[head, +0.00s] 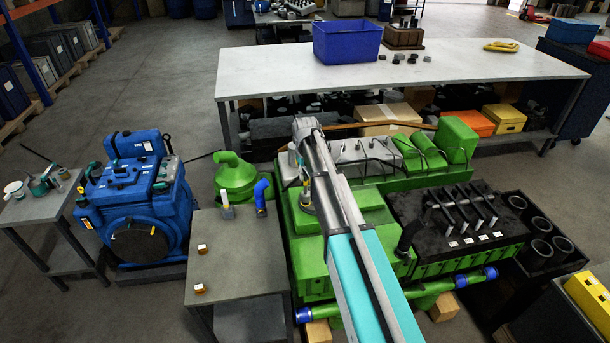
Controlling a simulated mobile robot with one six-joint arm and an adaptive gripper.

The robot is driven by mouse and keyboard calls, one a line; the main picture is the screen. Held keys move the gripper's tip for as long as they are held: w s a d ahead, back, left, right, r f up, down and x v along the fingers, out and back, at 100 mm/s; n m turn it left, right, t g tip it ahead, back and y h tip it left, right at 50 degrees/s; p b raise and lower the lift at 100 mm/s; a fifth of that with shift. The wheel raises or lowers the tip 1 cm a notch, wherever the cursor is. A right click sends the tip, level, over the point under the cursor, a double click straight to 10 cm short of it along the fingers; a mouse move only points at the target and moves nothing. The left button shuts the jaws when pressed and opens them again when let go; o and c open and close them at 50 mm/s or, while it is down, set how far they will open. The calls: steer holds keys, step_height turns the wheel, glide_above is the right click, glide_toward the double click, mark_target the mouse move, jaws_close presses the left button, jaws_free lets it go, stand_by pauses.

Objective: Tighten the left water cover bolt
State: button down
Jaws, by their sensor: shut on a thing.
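The green engine (312,262) stands right of centre, with grey parts along its back. My arm reaches over it from the bottom of the head view. Its end bends down at the engine's left part, where my gripper (304,184) is small and partly hidden by the arm. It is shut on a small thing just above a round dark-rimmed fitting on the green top. The held thing is too small to name surely. I cannot tell from this view which part is the left water cover bolt, or whether the held thing touches the fitting.
A small grey table (238,268) stands left of the engine, with a blue pump-like tool (261,194) and small boxes on it. A blue engine (135,205) stands further left. A long workbench (460,72) with a blue bin (346,42) is behind. Black cylinders (541,224) are at right.

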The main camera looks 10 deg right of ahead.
steer(key=shift+n, duration=0.3)
steer(key=n, duration=0.3)
steer(key=shift+n, duration=0.3)
steer(key=n, duration=0.8)
steer(key=shift+n, duration=0.4)
steer(key=n, duration=0.3)
steer(key=shift+n, duration=0.4)
steer(key=n, duration=0.3)
steer(key=shift+n, duration=0.3)
steer(key=n, duration=0.4)
steer(key=shift+n, duration=0.3)
steer(key=n, duration=0.4)
steer(key=shift+n, duration=2.1)
